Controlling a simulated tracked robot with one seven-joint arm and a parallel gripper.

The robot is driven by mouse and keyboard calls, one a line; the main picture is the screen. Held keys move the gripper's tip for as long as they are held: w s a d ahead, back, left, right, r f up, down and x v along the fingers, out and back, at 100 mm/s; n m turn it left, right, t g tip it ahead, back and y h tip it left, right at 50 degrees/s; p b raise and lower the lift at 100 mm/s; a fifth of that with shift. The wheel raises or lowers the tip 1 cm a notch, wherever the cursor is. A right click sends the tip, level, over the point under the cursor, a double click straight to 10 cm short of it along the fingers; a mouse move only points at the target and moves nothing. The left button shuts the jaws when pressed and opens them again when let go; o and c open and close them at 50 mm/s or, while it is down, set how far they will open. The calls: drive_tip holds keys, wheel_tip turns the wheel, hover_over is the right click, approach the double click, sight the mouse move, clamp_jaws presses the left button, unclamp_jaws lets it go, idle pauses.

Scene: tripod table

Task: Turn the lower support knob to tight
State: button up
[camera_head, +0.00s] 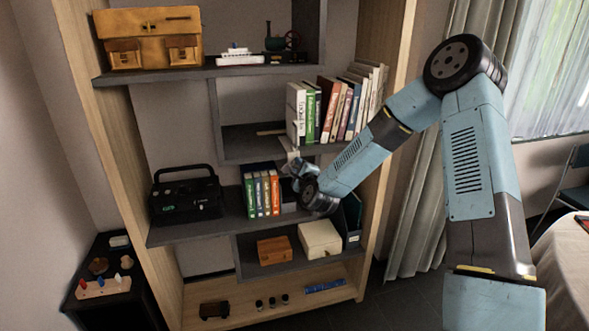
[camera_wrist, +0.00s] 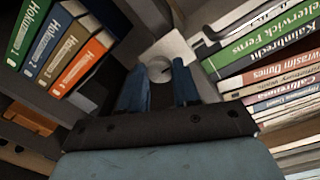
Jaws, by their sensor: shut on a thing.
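The lower support knob (camera_wrist: 159,68) is a small round pale grey knob with a dark line on its face. In the wrist view it sits in front of a whitish plate (camera_wrist: 178,46), between the tips of my gripper's two blue fingers (camera_wrist: 159,79). My gripper is shut on the knob. In the head view my gripper (camera_head: 293,165) is at the bookcase, just below the shelf that carries the book row. A pale piece (camera_head: 289,150) shows there at the shelf's underside. The knob itself is too small and covered to make out in the head view, and no tight marking is readable.
Numbered binders (camera_head: 262,192) stand just left of and below my gripper. A row of books (camera_head: 330,108) stands above and right. A black radio (camera_head: 186,195), a wooden box (camera_head: 274,250) and a cream box (camera_head: 319,239) are on lower shelves. Open room lies before the bookcase.

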drive_tip(key=shift+s+f, duration=0.15)
drive_tip(key=shift+f, duration=0.25)
drive_tip(key=o, duration=1.1)
drive_tip(key=shift+r, duration=0.15)
drive_tip(key=shift+c, duration=0.2)
drive_tip(key=shift+r, duration=0.1)
drive_tip(key=v, duration=1.3)
drive_tip(key=shift+s, duration=0.25)
drive_tip(key=shift+d, duration=0.1)
